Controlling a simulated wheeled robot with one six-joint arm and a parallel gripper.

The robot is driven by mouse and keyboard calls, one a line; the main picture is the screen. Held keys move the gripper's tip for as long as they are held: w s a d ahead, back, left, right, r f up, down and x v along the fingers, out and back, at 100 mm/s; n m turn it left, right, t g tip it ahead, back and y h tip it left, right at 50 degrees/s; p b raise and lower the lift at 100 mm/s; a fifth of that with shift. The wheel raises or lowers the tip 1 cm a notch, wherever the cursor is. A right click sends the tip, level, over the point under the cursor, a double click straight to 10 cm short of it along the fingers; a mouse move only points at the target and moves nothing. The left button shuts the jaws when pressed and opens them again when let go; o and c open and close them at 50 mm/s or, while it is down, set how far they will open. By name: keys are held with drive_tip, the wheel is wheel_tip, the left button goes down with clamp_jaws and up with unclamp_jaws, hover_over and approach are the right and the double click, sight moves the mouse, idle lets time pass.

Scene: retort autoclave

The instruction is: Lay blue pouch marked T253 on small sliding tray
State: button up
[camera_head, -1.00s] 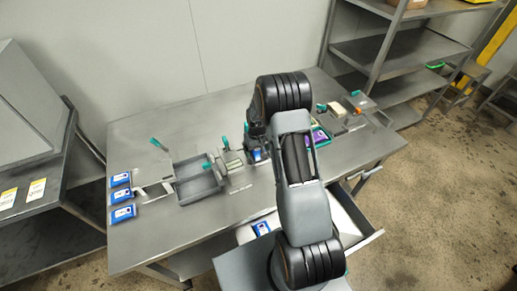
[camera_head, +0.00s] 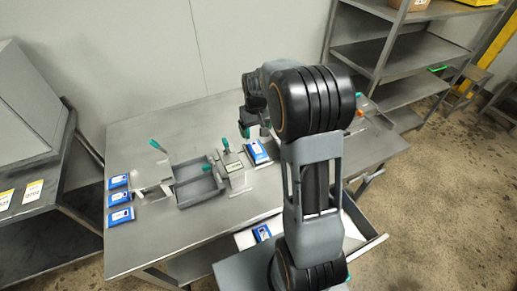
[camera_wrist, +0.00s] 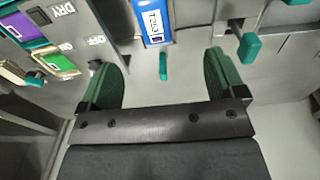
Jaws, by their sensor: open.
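A blue pouch (camera_head: 258,152) with a white label lies on the bench right of the green-handled fixtures. In the wrist view the blue pouch (camera_wrist: 153,22) shows upside-down lettering that looks like T253, cut off at the top edge. A green handle (camera_wrist: 163,66) sticks out just below it. I cannot clearly tell the small sliding tray's edges under the pouch. My gripper (camera_wrist: 160,72) is open and empty, its green-padded fingers apart and clear of the pouch. In the head view my gripper (camera_head: 250,118) is partly hidden by my arm, behind the pouch.
Several blue pouches (camera_head: 120,198) lie at the bench's left end. A grey two-part bin (camera_head: 200,188) stands near the middle. A purple item (camera_wrist: 22,30) and a green item (camera_wrist: 58,62) sit left in the wrist view. An open drawer (camera_head: 362,240) is at the front.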

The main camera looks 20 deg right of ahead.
drive_tip(key=s+a+r+t, duration=0.1)
drive_tip(key=s+a+r, duration=0.3)
drive_tip(key=s, duration=0.6)
drive_tip(key=s+a+r+t, duration=0.2)
drive_tip(key=s+a+r, duration=0.2)
drive_tip(key=s, duration=0.5)
drive_tip(key=shift+s+r+t, duration=0.3)
drive_tip(key=shift+s+r, duration=0.05)
drive_tip(key=shift+r, duration=0.45)
